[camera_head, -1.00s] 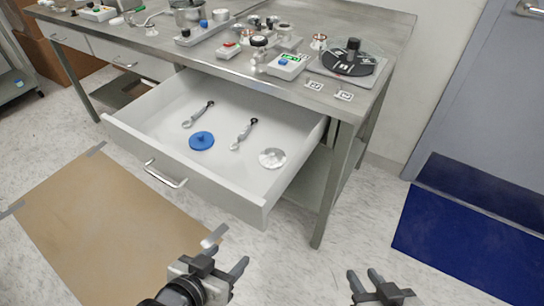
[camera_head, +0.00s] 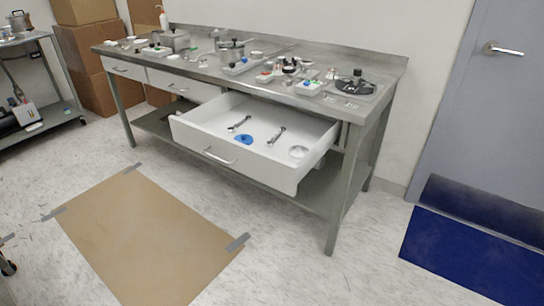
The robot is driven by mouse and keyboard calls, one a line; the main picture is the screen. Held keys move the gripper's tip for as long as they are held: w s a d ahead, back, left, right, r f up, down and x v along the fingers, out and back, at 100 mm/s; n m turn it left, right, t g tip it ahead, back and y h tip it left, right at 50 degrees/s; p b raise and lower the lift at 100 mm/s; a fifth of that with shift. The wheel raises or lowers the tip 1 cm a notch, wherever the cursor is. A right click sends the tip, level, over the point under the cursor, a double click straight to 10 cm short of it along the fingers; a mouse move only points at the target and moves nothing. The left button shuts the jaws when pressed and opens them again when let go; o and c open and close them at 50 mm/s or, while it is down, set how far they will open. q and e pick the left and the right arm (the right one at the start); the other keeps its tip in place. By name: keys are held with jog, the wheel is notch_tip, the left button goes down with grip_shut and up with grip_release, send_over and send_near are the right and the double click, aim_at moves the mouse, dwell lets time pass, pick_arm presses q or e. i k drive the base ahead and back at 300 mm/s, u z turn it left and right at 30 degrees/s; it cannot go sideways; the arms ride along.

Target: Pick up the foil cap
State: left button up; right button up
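A round silver disc (camera_head: 298,152), which looks like the foil cap, lies flat in the right part of the open white drawer (camera_head: 240,165). A blue round lid (camera_head: 244,139) with a knob lies left of it in the drawer. Two small wrench-like tools, one on the left (camera_head: 239,124) and one on the right (camera_head: 276,134), lie toward the drawer's back. Neither of my grippers shows in the head view now.
The steel table (camera_head: 345,112) carries several instruments, pots and a black round device (camera_head: 355,84). A brown floor sheet (camera_head: 150,235) is taped down in front. A blue mat (camera_head: 470,255) lies at the right by the door (camera_head: 465,110). Boxes (camera_head: 85,45) stand at the back left.

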aim_at(297, 152)
jog(key=u, duration=0.9)
jog(key=i, duration=0.7)
